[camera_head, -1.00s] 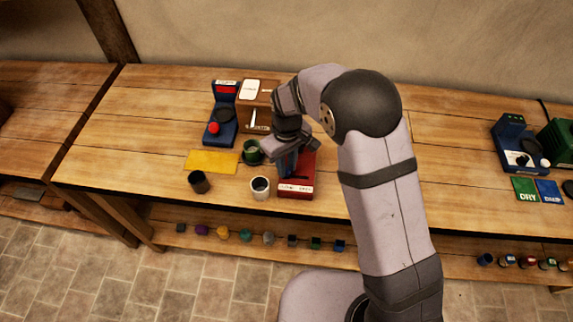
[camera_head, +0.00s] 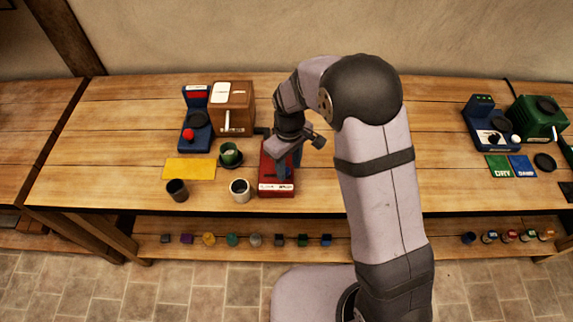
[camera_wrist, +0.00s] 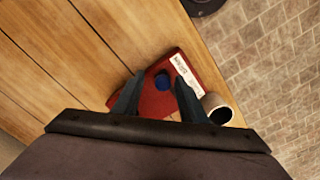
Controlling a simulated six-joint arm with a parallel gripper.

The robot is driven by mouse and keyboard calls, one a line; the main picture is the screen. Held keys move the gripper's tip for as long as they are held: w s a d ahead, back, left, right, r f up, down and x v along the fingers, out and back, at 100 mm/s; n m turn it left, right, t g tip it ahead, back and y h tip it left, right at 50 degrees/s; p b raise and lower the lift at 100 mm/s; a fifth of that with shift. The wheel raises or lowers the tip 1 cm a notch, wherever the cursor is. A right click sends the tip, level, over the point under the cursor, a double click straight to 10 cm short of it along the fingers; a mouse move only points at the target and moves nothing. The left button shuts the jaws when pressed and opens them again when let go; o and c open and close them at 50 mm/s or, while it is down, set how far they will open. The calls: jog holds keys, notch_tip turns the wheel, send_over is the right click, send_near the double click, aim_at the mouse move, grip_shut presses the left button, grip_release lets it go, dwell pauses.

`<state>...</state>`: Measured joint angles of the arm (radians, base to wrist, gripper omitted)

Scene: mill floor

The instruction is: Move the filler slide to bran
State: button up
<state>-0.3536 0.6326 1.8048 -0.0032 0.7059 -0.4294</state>
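The filler is a red box (camera_head: 268,171) on the bench with a white label strip along its front edge. The print is too small to read. I cannot tell how far the fingertips are above the box.
A white cup (camera_head: 240,196) stands close left of the red box.

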aim_at(288, 170)
jog(key=shift+a+r, duration=0.1)
jog(key=shift+a, duration=0.05)
jog(key=shift+r+b, duration=1.15)
jog(key=shift+r, duration=2.4)
jog(key=shift+w+a+m, duration=0.1)
jog(key=shift+w+m, duration=0.3)
jog(key=shift+m, duration=1.3)
jog(key=s+f, duration=0.1)
jog(key=s+d+f, duration=0.1)
jog(key=s, duration=0.1)
jog(key=s+f, duration=0.1)
jog(key=f, duration=0.1)
jog(key=shift+s+d+f, duration=0.1)
jog(key=shift+s+d, duration=0.05)
jog(key=shift+d, duration=0.15)
jog(key=s+d+m+g, duration=0.1)
jog(key=s+d+m, duration=0.1)
jog(key=s+d, duration=0.45)
jog(key=s+d+m+g, duration=0.1)
jog(key=s+d+m, duration=0.15)
jog(key=s, duration=0.65)
jog(key=d+r, duration=0.1)
jog(key=d+r+t, duration=0.1)
jog(key=d, duration=0.1)
jog(key=w+d+r+m+t, duration=0.1)
jog(key=shift+d, duration=0.3)
